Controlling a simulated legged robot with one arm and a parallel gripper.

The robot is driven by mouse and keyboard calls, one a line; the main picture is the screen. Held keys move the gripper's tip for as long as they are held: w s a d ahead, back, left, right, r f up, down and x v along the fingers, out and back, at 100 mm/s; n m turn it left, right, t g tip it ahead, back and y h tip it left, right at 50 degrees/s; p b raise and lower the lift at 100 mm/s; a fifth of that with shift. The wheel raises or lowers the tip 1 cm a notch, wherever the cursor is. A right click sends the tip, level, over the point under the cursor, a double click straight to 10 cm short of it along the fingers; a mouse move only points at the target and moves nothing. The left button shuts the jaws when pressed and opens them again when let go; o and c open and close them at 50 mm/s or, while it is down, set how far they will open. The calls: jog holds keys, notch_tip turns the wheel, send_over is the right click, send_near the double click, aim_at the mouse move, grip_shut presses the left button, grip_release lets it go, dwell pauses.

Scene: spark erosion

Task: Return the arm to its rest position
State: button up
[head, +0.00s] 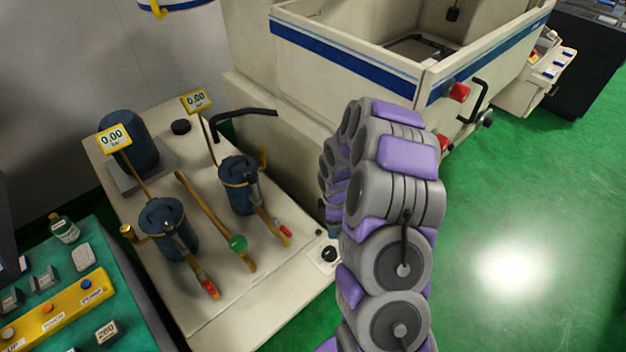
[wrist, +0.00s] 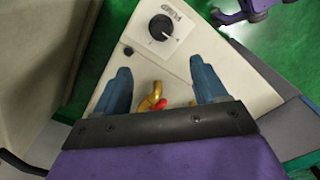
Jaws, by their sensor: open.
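My arm (head: 395,235), grey with purple pads, rises through the middle of the head view and bends down on its far side. My gripper (wrist: 160,67) shows in the wrist view with its two blue fingers spread apart and nothing held between them. A black pump knob (wrist: 160,27) on the cream cabinet lies beyond the fingertips; in the head view this knob (head: 328,253) is just left of my arm. A brass fitting with a red end (wrist: 155,101) shows between the fingers, below the tips. In the head view my gripper is mostly hidden behind my arm.
Two blue filter canisters (head: 168,226) (head: 238,184), pipes and a green-handled valve (head: 238,243) stand on the cream cabinet (head: 262,285). The machine tank (head: 345,52) is behind my arm. A control panel (head: 62,312) is lower left. Green floor (head: 540,210) is clear at right.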

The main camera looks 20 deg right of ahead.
jog(key=s+a+r+m, duration=0.3)
jog(key=s+a+r, duration=0.15)
jog(key=r, duration=0.45)
jog(key=s+a+r+m, duration=0.2)
jog(key=s+a+r, duration=0.3)
jog(key=r, duration=0.4)
jog(key=s+a+r+m, duration=0.1)
jog(key=s+r+m, duration=0.1)
jog(key=s, duration=0.5)
jog(key=s+a+r+m+g+b, duration=0.1)
jog(key=s+a+r+m, duration=0.1)
jog(key=s, duration=0.6)
jog(key=s+a+r+m, duration=0.1)
jog(key=s+r+m, duration=0.3)
jog(key=s, duration=0.3)
jog(key=shift+s+a+r+g, duration=0.3)
jog(key=shift+a+r+g, duration=0.1)
jog(key=shift+r, duration=0.1)
